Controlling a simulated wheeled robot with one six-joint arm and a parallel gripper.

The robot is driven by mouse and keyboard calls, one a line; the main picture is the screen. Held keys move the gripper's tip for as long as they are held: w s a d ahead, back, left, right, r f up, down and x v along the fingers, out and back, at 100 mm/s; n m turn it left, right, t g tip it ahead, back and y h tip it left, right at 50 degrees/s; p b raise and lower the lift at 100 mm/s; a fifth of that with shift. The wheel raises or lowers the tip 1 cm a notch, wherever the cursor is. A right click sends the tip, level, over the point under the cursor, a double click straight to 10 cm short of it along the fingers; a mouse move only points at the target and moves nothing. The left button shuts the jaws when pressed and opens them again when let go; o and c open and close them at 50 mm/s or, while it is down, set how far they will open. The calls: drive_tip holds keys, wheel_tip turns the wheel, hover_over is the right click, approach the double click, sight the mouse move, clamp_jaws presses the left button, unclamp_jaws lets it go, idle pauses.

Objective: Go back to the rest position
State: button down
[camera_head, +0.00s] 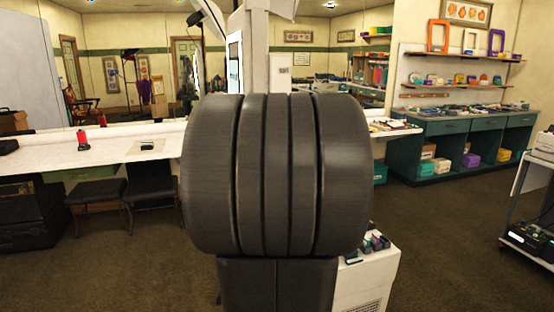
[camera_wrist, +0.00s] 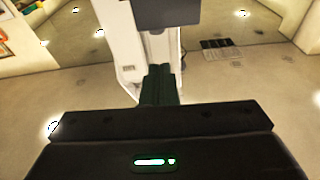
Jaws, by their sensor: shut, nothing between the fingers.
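My gripper (camera_wrist: 160,76) shows in the camera_wrist view, its dark fingers together beyond the wide black body at the bottom. It is shut and nothing shows between the fingers. A small green-lit light glows on the black body. The fingers are set against a pale surface and a white upright part with a dark panel. In the camera_head view I cannot make out my gripper. A large dark ridged part of mine fills the middle there and hides what is behind it.
A long white counter (camera_head: 130,149) runs along the left, with a red spool (camera_head: 82,140) on it and dark chairs (camera_head: 95,195) below. A teal cabinet (camera_head: 460,145) stands at the right. A cart (camera_head: 530,200) is at the right edge. Brown carpet between is clear.

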drive_tip(key=t+b, duration=0.1)
drive_tip(key=b, duration=0.1)
drive_tip(key=s+f+t+b, duration=0.1)
drive_tip(key=b, duration=0.1)
drive_tip(key=t+y+b, duration=0.1)
drive_tip(key=b, duration=0.1)
drive_tip(key=shift+s+d+f+b, duration=0.15)
drive_tip(key=shift+s+d+b, duration=0.15)
drive_tip(key=shift+s+b, duration=0.1)
drive_tip(key=shift+s, duration=0.15)
